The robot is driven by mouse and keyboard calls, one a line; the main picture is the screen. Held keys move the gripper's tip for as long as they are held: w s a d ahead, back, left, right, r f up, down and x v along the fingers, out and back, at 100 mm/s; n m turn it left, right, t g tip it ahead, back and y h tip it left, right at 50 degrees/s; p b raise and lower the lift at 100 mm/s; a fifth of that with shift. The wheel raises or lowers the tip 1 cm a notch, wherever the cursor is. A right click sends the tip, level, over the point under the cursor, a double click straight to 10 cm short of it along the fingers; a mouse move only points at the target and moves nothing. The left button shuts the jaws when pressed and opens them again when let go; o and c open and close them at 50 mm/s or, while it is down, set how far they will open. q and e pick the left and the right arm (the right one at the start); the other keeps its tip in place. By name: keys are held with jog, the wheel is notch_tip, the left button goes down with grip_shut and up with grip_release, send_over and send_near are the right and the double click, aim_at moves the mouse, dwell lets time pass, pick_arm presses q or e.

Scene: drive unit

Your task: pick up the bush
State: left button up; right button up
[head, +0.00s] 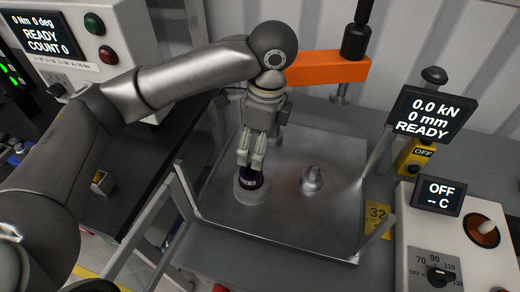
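A small dark purple ring-shaped part (248,183), which looks like the bush, sits on a round grey base (247,196) on the metal tray. My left gripper (252,164) points down directly over it, with its fingertips at the part's top. The fingers are close together, and they hide some of the part. I cannot tell whether they grip it. A stepped silver metal piece (312,179) stands on the tray to the right. My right gripper is not in view.
The metal tray (290,225) has a raised frame. An orange press arm (325,70) with a black ram stands behind. A READY display (427,113) and a heater control box (460,255) are at right. A black bench (110,205) is at left.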

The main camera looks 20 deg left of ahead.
pick_arm(q)
jog(key=p, duration=0.1)
send_over(251, 172)
jog(key=s+d, duration=0.1)
notch_tip(251, 172, down, 6)
jog(key=f, duration=0.1)
jog(key=f+p, duration=0.1)
jog(key=f, duration=0.1)
jog(key=shift+s+a+f, duration=0.15)
jog(key=shift+s, duration=0.25)
jog(key=shift+a+f, duration=0.1)
jog(key=shift+f, duration=0.35)
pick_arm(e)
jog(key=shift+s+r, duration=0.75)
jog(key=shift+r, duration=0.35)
pick_arm(q)
jog(key=shift+c, duration=1.1)
jog(key=c, duration=0.7)
jog(key=shift+c, duration=0.6)
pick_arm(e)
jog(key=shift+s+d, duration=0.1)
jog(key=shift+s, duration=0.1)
pick_arm(q)
jog(key=shift+w+r, duration=0.1)
